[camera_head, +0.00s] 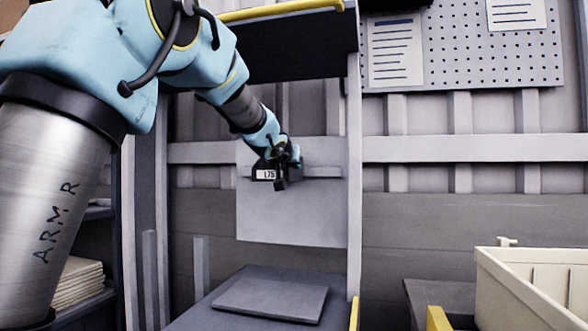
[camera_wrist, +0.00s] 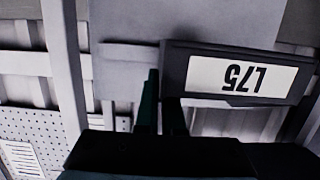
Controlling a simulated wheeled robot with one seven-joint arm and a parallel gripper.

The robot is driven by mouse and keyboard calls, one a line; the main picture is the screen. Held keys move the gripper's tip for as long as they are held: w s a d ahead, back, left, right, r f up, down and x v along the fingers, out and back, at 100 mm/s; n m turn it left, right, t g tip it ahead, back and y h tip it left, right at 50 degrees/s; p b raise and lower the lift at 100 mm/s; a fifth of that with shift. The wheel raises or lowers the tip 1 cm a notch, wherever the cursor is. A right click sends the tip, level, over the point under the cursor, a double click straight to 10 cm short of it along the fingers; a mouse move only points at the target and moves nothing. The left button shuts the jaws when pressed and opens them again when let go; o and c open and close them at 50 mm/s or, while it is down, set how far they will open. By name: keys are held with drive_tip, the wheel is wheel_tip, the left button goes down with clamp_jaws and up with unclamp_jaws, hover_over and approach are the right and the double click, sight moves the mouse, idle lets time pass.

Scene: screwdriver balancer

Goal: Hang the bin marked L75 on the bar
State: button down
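The dark bin marked L75 (camera_head: 262,174) is in front of the light back panel, level with the grey bar (camera_head: 322,171). Its white label reads upside down in the wrist view (camera_wrist: 215,75). My gripper (camera_head: 281,170) is at the bin's right end in the head view. In the wrist view, my two fingers (camera_wrist: 161,105) stand close together at the bin's end wall, one on each side of it, and appear shut on it. The bar also shows in the wrist view (camera_wrist: 128,52), behind the bin. Whether the bin's back touches the bar is hidden.
A dark shelf with a flat grey plate (camera_head: 270,299) lies below the panel. An upper shelf (camera_head: 290,50) with a yellow edge overhangs the arm. A grey upright (camera_head: 354,190) stands right of the panel. A cream crate (camera_head: 530,290) is at lower right.

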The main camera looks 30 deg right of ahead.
sight(288, 169)
drive_tip(key=shift+w+d+r+p, duration=0.1)
drive_tip(key=shift+w+d+p, duration=0.3)
drive_tip(key=shift+w+p, duration=0.05)
idle(0.9)
drive_tip(key=shift+f+b, duration=1.45)
drive_tip(key=shift+f, duration=0.05)
idle(3.9)
drive_tip(key=c, duration=1)
unclamp_jaws()
drive_tip(key=shift+o, duration=0.2)
drive_tip(key=shift+r, duration=0.1)
drive_tip(key=b+v, duration=0.2)
drive_tip(key=v, duration=0.2)
drive_tip(key=b+v, duration=0.3)
drive_tip(key=v, duration=0.2)
drive_tip(key=shift+s+f, duration=0.1)
drive_tip(key=shift+f, duration=0.1)
drive_tip(key=shift+b+v, duration=0.4)
drive_tip(key=shift+v, duration=0.45)
